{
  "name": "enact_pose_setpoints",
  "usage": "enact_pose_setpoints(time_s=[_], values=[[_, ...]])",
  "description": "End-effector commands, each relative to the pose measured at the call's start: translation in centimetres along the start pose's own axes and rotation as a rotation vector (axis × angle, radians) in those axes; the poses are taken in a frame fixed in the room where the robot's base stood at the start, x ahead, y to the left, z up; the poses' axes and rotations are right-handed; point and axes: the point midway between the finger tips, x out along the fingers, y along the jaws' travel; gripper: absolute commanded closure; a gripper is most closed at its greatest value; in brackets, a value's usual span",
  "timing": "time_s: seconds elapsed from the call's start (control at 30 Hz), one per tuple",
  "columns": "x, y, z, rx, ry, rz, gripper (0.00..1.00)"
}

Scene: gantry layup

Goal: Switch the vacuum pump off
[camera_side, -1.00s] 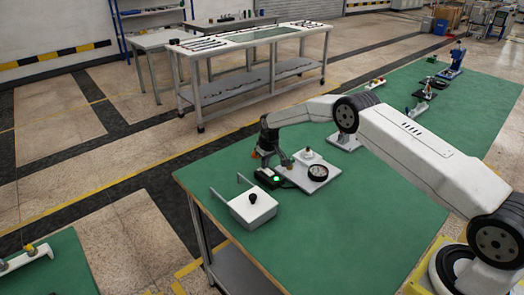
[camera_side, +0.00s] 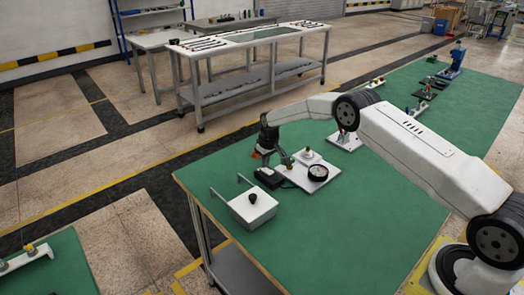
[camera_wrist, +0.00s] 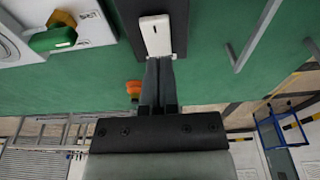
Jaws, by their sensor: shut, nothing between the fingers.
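A small dark switch box (camera_side: 268,178) stands on the green bench in the side view, with no green light showing on it. In the wrist view the dark box (camera_wrist: 126,20) carries a white rocker switch (camera_wrist: 156,35). My gripper (camera_wrist: 158,62) is shut and empty, its fingertips at the near end of the rocker. I cannot tell if they touch it. In the side view my gripper hangs above the box, its fingertips hard to make out. No other part is clearly a pump.
A white plate (camera_side: 300,182) with a round gauge (camera_side: 318,173) sits right of the box. Its green-handled valve (camera_wrist: 52,40) shows in the wrist view. A white case (camera_side: 250,212) with a black knob and metal rails stands in front.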

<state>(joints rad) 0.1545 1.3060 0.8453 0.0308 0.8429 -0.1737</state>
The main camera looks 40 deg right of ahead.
Motion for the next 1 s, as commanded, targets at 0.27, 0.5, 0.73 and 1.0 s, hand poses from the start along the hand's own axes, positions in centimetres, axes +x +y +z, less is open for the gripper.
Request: enact_pose_setpoints(time_s=[0.27, 0.5, 0.73, 1.0], values=[[-1.7, 0.0, -0.3, 0.000, 0.001, 0.000, 1.00], [-3.0, 0.0, -0.5, 0.000, 0.002, 0.000, 1.00], [-4.3, 0.0, -0.7, 0.000, 0.001, 0.000, 1.00], [-5.5, 0.0, -0.8, 0.000, 0.001, 0.000, 1.00]])
